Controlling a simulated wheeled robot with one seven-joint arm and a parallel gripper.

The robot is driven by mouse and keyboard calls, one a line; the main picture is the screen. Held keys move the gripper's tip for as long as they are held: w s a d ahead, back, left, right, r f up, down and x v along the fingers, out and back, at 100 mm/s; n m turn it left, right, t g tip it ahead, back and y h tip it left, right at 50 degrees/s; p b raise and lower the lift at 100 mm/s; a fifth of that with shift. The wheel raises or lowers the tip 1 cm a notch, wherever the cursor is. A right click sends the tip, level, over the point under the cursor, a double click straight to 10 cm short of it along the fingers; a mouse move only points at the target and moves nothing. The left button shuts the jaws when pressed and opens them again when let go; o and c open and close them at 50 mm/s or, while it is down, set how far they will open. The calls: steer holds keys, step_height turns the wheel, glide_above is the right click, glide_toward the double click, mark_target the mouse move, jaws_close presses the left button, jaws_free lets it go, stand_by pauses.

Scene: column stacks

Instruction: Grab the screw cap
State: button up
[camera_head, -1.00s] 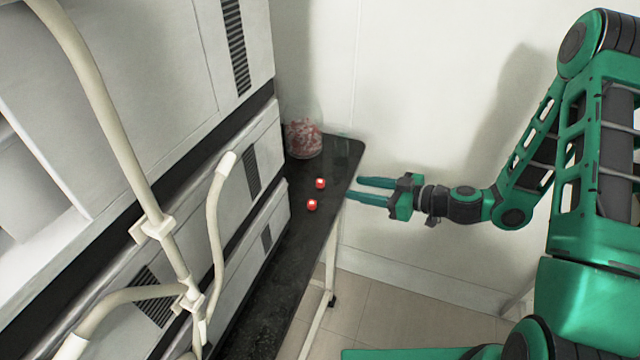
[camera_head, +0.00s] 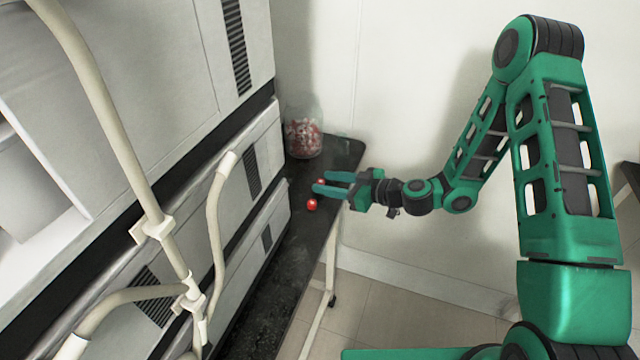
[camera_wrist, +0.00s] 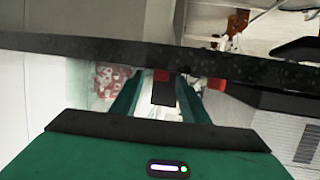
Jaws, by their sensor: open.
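Two small red caps lie on the dark bench top. In the head view, the farther cap (camera_head: 320,182) shows partly between my fingers, and the nearer cap (camera_head: 312,204) lies just beyond the near finger, toward the camera. My gripper (camera_head: 322,183) is open and reaches over the bench's right edge, its fingers pointing left. In the wrist view my fingers (camera_wrist: 161,80) are apart, with one red cap (camera_wrist: 162,76) seen between them near the tips. A second red patch (camera_wrist: 217,84) shows to the right of the fingers. I cannot tell whether either finger touches a cap.
A clear jar (camera_head: 303,138) with red and white contents stands at the back of the dark bench (camera_head: 262,290). Large grey machines (camera_head: 235,165) line the left side. Cream-coloured tubing (camera_head: 120,140) crosses the left foreground. A white wall stands behind the bench.

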jaws_close()
steer(key=shift+r, duration=0.15)
stand_by(0.4)
